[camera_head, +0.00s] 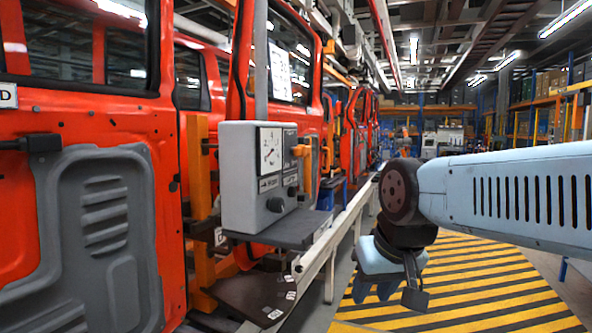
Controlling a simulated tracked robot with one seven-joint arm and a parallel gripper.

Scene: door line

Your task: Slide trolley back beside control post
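The grey control post (252,178) stands left of centre, a box with a round gauge, dark knobs and small printed labels on its face. A dark grey shelf (285,230) sits under the box. I cannot pick out a trolley for certain. A dark brown tray-like piece (240,298) with small white labels lies low below the post; I cannot tell whether it belongs to a trolley. My gripper (376,290) hangs at the end of my pale blue arm, right of the post and apart from it, above the striped floor.
Orange-red vehicle doors (90,130) line the left, one with a grey inner panel (95,235). A pale metal rail (345,225) runs into the distance beside them. The yellow-and-black striped floor (480,290) on the right looks clear. Racks (545,105) stand at the back right.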

